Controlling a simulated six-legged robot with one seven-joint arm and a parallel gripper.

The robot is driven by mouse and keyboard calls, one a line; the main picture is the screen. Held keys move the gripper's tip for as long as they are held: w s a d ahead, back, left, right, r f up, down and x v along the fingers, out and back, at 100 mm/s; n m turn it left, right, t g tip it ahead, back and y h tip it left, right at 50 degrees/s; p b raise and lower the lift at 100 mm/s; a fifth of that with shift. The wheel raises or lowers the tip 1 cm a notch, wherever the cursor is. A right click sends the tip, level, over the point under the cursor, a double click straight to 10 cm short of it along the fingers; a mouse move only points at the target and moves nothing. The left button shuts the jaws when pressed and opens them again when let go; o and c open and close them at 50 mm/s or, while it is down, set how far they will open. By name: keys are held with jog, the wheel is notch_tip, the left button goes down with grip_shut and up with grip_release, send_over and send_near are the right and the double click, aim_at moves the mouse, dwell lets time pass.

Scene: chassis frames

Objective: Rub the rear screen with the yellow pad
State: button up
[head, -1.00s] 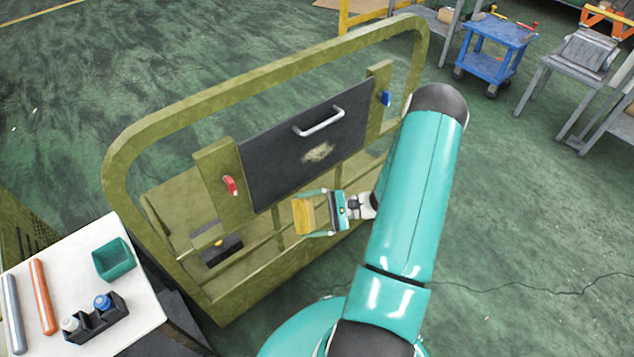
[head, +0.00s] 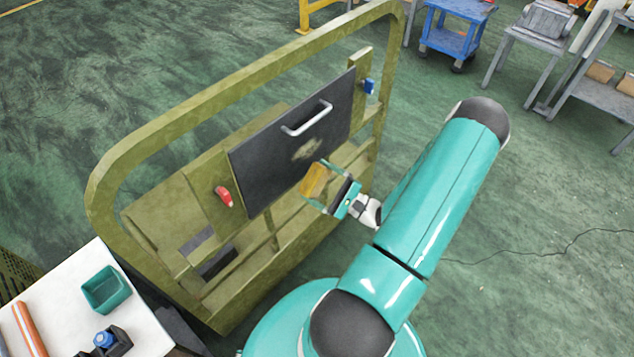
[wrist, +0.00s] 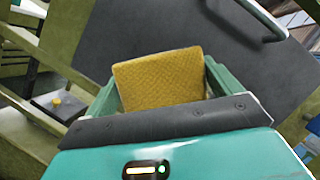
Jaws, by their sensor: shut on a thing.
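The rear screen (head: 265,155) is a dark grey panel with a white handle (head: 307,118), set in an olive frame. A pale smudge (head: 308,148) marks its lower middle. My gripper (head: 318,183) is shut on the yellow pad (head: 313,180), in front of the panel's lower right part, just below the smudge. In the wrist view the yellow pad (wrist: 160,78) sits between the green fingers, with the dark screen (wrist: 140,28) behind it. Whether the pad touches the screen I cannot tell. The smudge is not visible in the wrist view.
The olive frame (head: 190,108) surrounds the screen, with a red latch (head: 223,196) at left and a blue latch (head: 369,86) at right. A white table (head: 65,300) with a green bin (head: 106,289) stands at lower left. A blue cart (head: 455,38) stands farther back.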

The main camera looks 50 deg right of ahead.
aim_at(289, 163)
jog(key=shift+w+a, duration=0.1)
jog(key=shift+w, duration=2.55)
jog(key=shift+w, duration=1)
jog(key=shift+d, duration=1.7)
jog(key=shift+w+d, duration=0.15)
jog(key=shift+d, duration=2.4)
jog(key=shift+w+d, duration=0.1)
jog(key=shift+d, duration=2.4)
jog(key=shift+s+a, duration=0.2)
jog(key=shift+a, duration=1.5)
jog(key=shift+w+a, duration=0.1)
jog(key=shift+a, duration=1.75)
jog(key=shift+a, duration=1.7)
jog(key=shift+a, duration=1.6)
